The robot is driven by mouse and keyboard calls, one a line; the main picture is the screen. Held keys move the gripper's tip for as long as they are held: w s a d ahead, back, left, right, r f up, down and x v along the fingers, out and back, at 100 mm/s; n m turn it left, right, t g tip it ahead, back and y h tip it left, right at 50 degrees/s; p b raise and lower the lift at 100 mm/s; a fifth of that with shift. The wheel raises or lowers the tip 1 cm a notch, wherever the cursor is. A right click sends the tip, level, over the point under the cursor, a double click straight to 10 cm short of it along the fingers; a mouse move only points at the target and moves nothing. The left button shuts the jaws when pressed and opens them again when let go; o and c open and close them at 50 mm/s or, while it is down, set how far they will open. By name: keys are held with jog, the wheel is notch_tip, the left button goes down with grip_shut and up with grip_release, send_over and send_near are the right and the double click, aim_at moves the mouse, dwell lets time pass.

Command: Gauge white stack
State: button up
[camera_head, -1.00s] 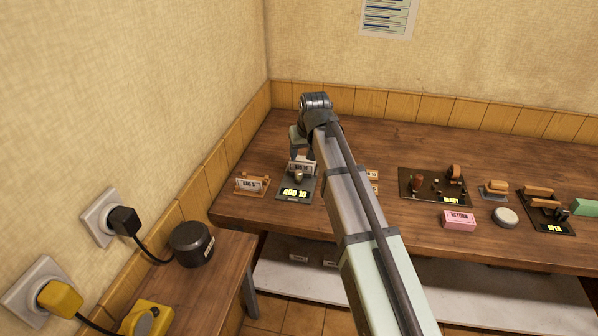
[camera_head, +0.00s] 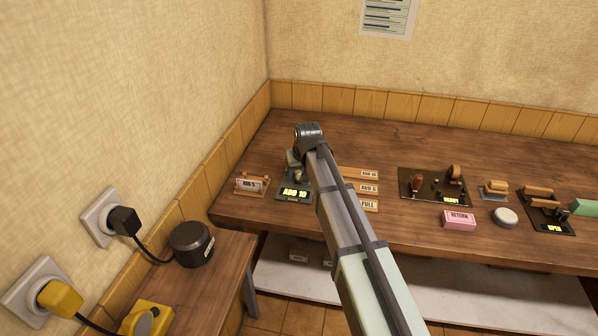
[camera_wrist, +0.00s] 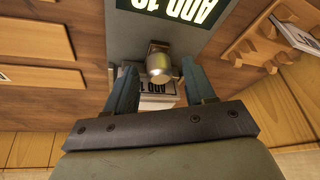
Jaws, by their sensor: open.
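My gripper (camera_head: 295,167) is at the dark gauge plate (camera_head: 293,196) that shows "ADD 10", at the table's left end. In the wrist view my two fingers (camera_wrist: 158,78) are open, one on each side of a round metallic knob (camera_wrist: 159,68) on that plate. I cannot tell whether they touch it. A white card marked "ADD 10" (camera_wrist: 157,88) shows between the fingers, partly hidden. Another white card, "ADD 5" (camera_head: 252,184), stands in a wooden holder to the left. No clear white stack shows; a pale round disc (camera_head: 505,216) lies at the right.
Wooden strips marked "ADD 10" (camera_head: 368,174), "ADD 5" and "FULL" lie right of my arm. Further right are a "READY" panel (camera_head: 420,190), a pink "RETURN" block (camera_head: 459,219) and an "OPEN" panel (camera_head: 550,225). The table's back is clear.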

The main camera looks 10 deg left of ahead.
jog(key=shift+c, duration=0.2)
grip_shut()
dwell(0.3)
